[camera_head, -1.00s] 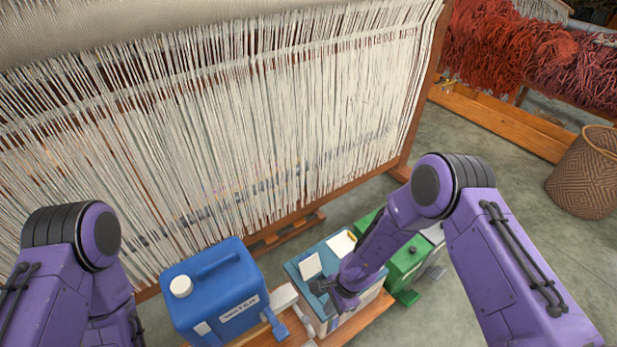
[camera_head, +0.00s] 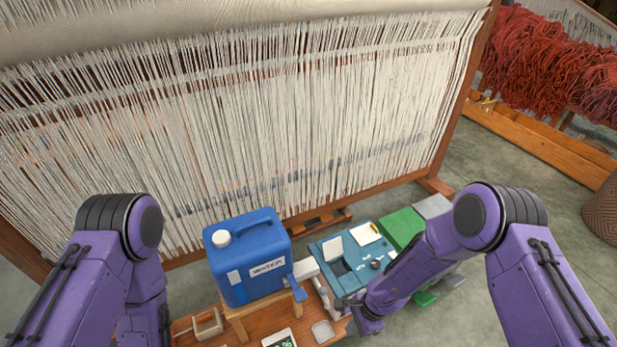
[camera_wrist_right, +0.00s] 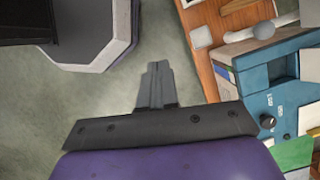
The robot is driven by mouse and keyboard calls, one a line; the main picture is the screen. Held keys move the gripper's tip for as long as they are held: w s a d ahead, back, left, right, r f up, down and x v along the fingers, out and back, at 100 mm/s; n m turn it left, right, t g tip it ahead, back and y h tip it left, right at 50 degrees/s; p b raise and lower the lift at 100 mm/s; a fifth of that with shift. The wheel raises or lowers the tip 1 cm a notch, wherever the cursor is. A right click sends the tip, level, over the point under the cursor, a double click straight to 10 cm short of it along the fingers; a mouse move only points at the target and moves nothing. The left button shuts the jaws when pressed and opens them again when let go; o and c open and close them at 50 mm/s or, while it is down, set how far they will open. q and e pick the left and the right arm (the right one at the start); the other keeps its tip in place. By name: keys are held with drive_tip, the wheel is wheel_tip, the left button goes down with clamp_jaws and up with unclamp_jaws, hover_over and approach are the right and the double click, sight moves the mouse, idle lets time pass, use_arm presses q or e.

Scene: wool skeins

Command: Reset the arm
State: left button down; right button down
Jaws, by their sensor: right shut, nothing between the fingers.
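My right arm (camera_head: 425,262) bends down from the right in the head view. In the right wrist view the fingers of my right gripper (camera_wrist_right: 157,68) are together and empty, over the grey floor. The teal machine (camera_wrist_right: 262,102) and the table edge are to the right there, apart from the fingertips. My left arm (camera_head: 112,268) hangs down at the left of the head view. Its gripper is outside the picture.
A blue water jug (camera_head: 242,272) stands on a wooden stand (camera_head: 236,326) on the table (camera_head: 257,327). A green box (camera_head: 402,227) is behind the teal machine. A large loom with white warp threads (camera_head: 250,130) stands behind. Open floor (camera_head: 455,320) lies at the right.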

drive_tip(key=s+d+f+n+t+h, duration=0.1)
drive_tip(key=s+d+n+t+h, duration=0.35)
drive_tip(key=d, duration=0.55)
drive_tip(key=s+d+r+n+h, duration=0.1)
drive_tip(key=s+d+r+n, duration=0.1)
drive_tip(key=s+d, duration=0.2)
drive_tip(key=s+d+r+n+h, duration=0.1)
drive_tip(key=s+d, duration=0.3)
drive_tip(key=s, duration=0.6)
drive_tip(key=shift+s+d+r+n, duration=0.15)
drive_tip(key=shift+s+r+n, duration=0.3)
drive_tip(key=shift+r, duration=0.25)
drive_tip(key=c, duration=1.8)
unclamp_jaws()
drive_tip(key=shift+h, duration=0.25)
